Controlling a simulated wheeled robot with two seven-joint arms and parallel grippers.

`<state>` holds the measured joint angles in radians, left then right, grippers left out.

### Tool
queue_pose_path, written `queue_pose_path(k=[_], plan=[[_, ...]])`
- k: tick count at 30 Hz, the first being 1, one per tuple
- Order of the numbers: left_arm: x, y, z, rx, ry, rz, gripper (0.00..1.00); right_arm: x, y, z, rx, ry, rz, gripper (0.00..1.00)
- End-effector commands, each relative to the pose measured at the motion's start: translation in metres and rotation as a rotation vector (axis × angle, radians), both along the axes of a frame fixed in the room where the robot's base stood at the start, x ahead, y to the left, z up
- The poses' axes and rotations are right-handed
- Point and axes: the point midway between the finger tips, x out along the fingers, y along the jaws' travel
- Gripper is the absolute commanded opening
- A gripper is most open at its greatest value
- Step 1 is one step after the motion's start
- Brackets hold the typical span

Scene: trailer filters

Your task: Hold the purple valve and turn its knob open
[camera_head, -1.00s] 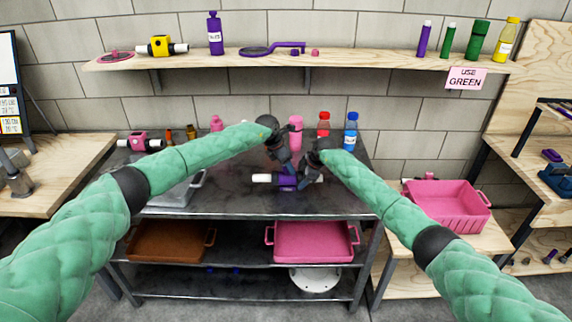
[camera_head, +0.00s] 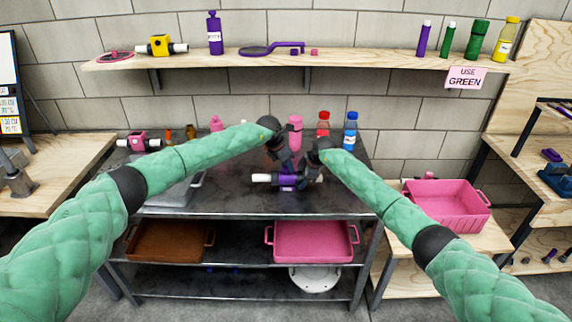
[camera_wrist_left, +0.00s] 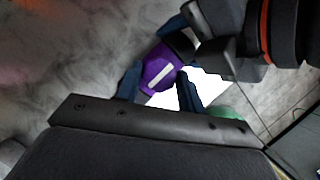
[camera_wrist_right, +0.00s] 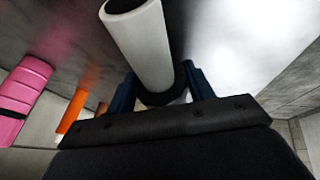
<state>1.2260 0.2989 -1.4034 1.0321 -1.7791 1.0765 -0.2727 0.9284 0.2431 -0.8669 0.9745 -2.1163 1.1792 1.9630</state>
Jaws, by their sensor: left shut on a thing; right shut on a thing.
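The purple valve (camera_head: 287,181) lies across the front middle of the dark metal table, with a white pipe end (camera_head: 262,178) pointing left. My left gripper (camera_head: 285,168) reaches down to it from behind. In the left wrist view its blue fingers (camera_wrist_left: 158,86) are shut on a purple part (camera_wrist_left: 160,74) with a white stripe; I cannot tell whether this is the knob or the body. My right gripper (camera_head: 308,174) is at the valve's right side. In the right wrist view its fingers (camera_wrist_right: 162,92) are shut around the dark collar beside a white pipe (camera_wrist_right: 140,45).
A pink bottle (camera_head: 295,133), a red-capped bottle (camera_head: 323,125) and a blue bottle (camera_head: 350,132) stand behind the grippers. A grey tray (camera_head: 172,193) is at the table's left. A pink crate (camera_head: 447,205) stands to the right. A wooden shelf (camera_head: 350,60) runs above.

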Motion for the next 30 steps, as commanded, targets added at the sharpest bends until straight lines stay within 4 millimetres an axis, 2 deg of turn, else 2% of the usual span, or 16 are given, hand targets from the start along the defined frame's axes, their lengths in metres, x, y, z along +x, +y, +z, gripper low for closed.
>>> queue_pose_path(k=[2, 3, 5, 6, 17, 23, 30], plan=[[0.001, 0.001, 0.001, 0.0, -0.001, 0.003, 0.16, 0.0, 0.0, 0.0, 0.001, 0.001, 0.001, 0.21], [0.001, 0.001, 0.001, 0.0, -0.001, 0.003, 0.47, 0.0, 0.0, 0.0, 0.001, 0.001, 0.001, 0.21], [0.001, 0.001, 0.001, 0.0, -0.002, 0.002, 0.58, 0.0, 0.0, 0.0, 0.001, 0.001, 0.001, 0.21], [0.001, 0.001, 0.0, -0.001, -0.001, 0.001, 0.61, 0.0, 0.0, 0.0, 0.001, 0.001, 0.001, 0.21], [0.0, 0.003, 0.005, 0.0, -0.001, 0.0, 0.61, 0.0, 0.0, 0.0, 0.0, 0.0, 0.0, 0.21], [-0.006, 0.012, 0.031, -0.001, -0.002, -0.001, 0.61, 0.0, 0.0, 0.0, 0.0, 0.0, 0.0, 0.21], [-0.016, 0.027, 0.074, -0.001, -0.001, 0.001, 0.61, 0.0, 0.0, 0.0, 0.0, 0.0, 0.0, 0.21]])
